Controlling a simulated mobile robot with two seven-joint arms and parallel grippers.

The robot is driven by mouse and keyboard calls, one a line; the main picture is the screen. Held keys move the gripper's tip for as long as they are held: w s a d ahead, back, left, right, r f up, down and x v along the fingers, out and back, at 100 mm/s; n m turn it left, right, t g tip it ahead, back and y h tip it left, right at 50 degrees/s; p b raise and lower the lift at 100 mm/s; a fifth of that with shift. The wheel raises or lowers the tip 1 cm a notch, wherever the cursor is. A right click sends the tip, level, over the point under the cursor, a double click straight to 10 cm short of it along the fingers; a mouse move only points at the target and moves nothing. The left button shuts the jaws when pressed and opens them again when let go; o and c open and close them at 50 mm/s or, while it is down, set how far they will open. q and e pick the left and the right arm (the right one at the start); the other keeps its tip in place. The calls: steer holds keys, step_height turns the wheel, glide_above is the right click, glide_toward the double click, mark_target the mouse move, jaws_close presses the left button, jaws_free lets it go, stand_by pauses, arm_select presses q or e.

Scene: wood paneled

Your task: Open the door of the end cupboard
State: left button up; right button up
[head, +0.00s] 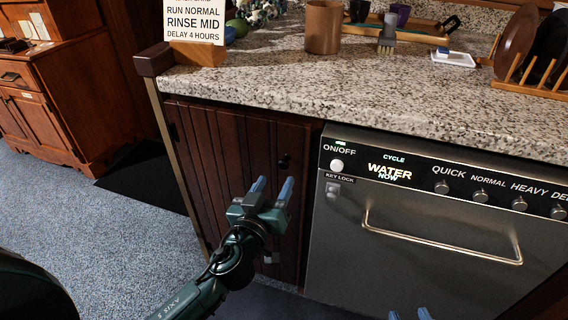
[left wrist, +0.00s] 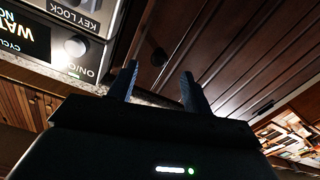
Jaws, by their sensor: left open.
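The end cupboard door (head: 225,135) is dark red-brown grooved wood under the left end of the counter, and it looks closed. Its small dark round knob (head: 284,160) is near the upper right of the door. My left gripper (head: 272,186) is open and empty in front of the door, with its blue fingertips just below the knob in the head view. In the left wrist view the knob (left wrist: 159,57) shows beyond and between the two fingertips (left wrist: 158,78), apart from them. Only the blue fingertips of my right gripper (head: 409,314) show at the bottom edge, spread apart.
A steel dishwasher (head: 420,235) with a bar handle stands right of the cupboard. The speckled counter (head: 400,95) overhangs the door and holds a sign (head: 193,22), a brown cup (head: 323,28) and a dish rack (head: 535,88). Open carpet (head: 110,225) lies to the left.

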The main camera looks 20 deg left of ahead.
mark_target(283, 168)
arm_select(q)
steer(key=w, duration=0.7)
steer(key=shift+d, duration=0.1)
steer(key=shift+c, duration=0.3)
jaws_close()
